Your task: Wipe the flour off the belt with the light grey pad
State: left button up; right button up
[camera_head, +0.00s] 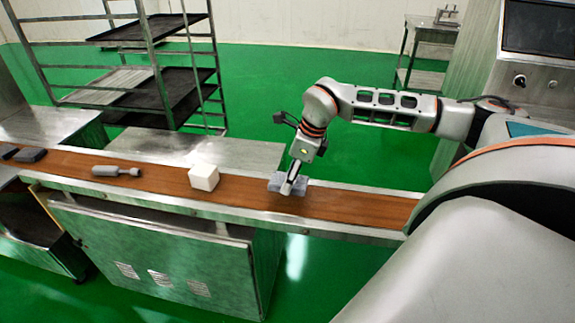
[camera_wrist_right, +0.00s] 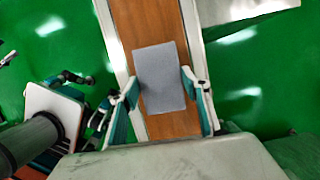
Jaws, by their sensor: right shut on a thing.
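The light grey pad (camera_head: 293,188) lies at or just above the brown belt (camera_head: 345,207), right of the middle in the head view. In the right wrist view the pad (camera_wrist_right: 160,75) is a flat rectangle over the belt (camera_wrist_right: 150,22), between the fingertips. My right gripper (camera_head: 290,184) points down and is shut on the pad; its fingers (camera_wrist_right: 160,90) also show in the right wrist view. I cannot make out flour on the belt; the pad and gripper hide part of it.
A white block (camera_head: 204,177) and a grey cylindrical tool (camera_head: 117,171) lie on the belt to the left of the pad. A tray rack (camera_head: 150,70) stands behind. The belt right of the pad looks clear of objects.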

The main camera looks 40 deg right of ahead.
notch_tip(320, 180, up, 2)
jog(key=shift+r+p, duration=0.1)
jog(key=shift+p, duration=0.4)
jog(key=shift+r+p, duration=0.3)
jog(key=shift+r, duration=0.1)
jog(key=shift+r+p, duration=0.3)
jog(key=shift+r, duration=0.1)
pick_arm(q)
jog(key=shift+s+a+r, duration=0.4)
jog(key=shift+a+r, duration=0.25)
jog(key=shift+r, duration=0.2)
jog(key=shift+w+r, duration=0.1)
pick_arm(e)
jog(key=shift+f, duration=0.1)
pick_arm(q)
jog(key=shift+d, duration=0.1)
